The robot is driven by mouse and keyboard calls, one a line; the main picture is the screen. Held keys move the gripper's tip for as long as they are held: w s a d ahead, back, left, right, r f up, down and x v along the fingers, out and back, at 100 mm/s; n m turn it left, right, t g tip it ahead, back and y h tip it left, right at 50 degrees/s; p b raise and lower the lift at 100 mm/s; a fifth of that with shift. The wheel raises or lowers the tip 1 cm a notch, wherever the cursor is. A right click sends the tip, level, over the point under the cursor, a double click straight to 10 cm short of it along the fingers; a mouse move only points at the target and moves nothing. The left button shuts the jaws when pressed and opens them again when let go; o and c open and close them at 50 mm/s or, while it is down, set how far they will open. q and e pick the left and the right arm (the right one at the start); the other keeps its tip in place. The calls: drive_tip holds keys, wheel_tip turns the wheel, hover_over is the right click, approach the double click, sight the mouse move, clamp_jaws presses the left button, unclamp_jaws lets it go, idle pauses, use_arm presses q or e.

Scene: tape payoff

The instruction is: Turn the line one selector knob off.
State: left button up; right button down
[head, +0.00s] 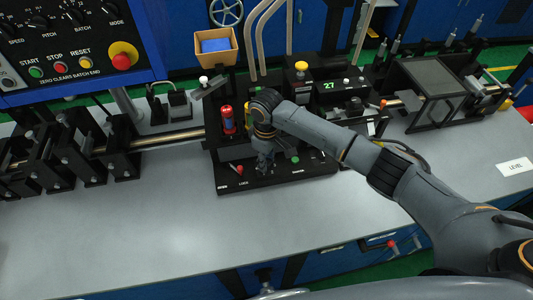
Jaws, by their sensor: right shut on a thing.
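A black control panel (225,181) with small white labels and several controls lies on the front of the machine on the grey bench. My right gripper (264,170) points down at the panel's middle and is shut on a selector knob there. The fingers hide this knob, so its pointer direction cannot be seen. A red-tipped control (239,170) sits just left of the fingers, and a green button (295,160) sits to their right. The labels are too small to read surely. My left gripper is not in view.
A red cylinder (227,118) stands behind the panel, left of my right wrist. A blue control box (75,45) with buttons overhangs the upper left. A counter block (328,86) reading 27 stands behind my right forearm. The bench front (130,235) is clear.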

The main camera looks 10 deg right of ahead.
drive_tip(key=shift+m+p, duration=0.35)
drive_tip(key=shift+m, duration=0.05)
drive_tip(key=c, duration=1)
unclamp_jaws()
drive_tip(key=shift+r, duration=0.1)
wheel_tip(320, 180, up, 12)
drive_tip(key=shift+f, duration=0.1)
drive_tip(key=shift+s+f, duration=0.1)
